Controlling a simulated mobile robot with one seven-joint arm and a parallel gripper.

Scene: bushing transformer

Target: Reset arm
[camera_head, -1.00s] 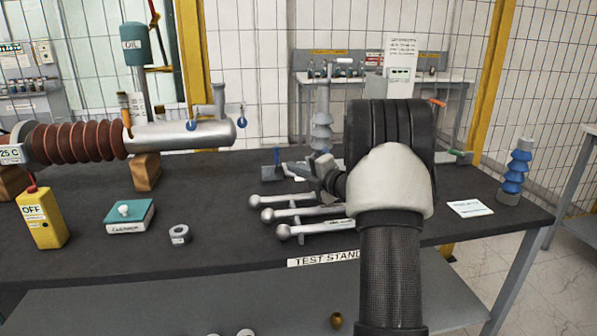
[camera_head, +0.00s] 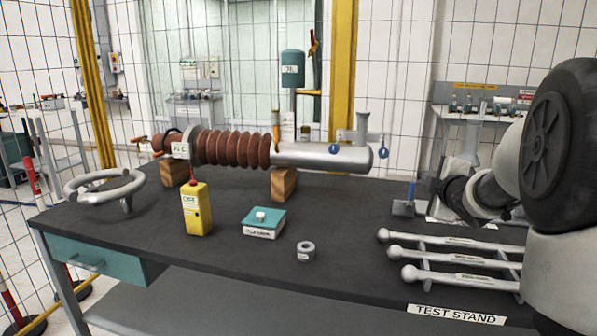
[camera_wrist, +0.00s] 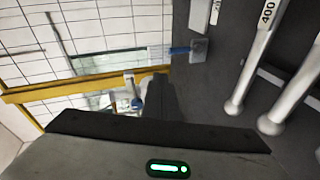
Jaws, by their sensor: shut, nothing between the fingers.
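My arm stands at the right edge of the head view, with a large dark joint and pale links. It reaches over the right part of the table, and its far end is partly hidden by its own links. In the wrist view my gripper (camera_wrist: 163,95) shows as a dark shape above its body with a green light. It is shut and holds nothing. Three silver rods with ball ends (camera_head: 450,258) lie on a rack below the arm in the head view. They also show at the right of the wrist view (camera_wrist: 258,60), apart from the gripper.
A blue-handled tool (camera_head: 408,200) stands near my arm.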

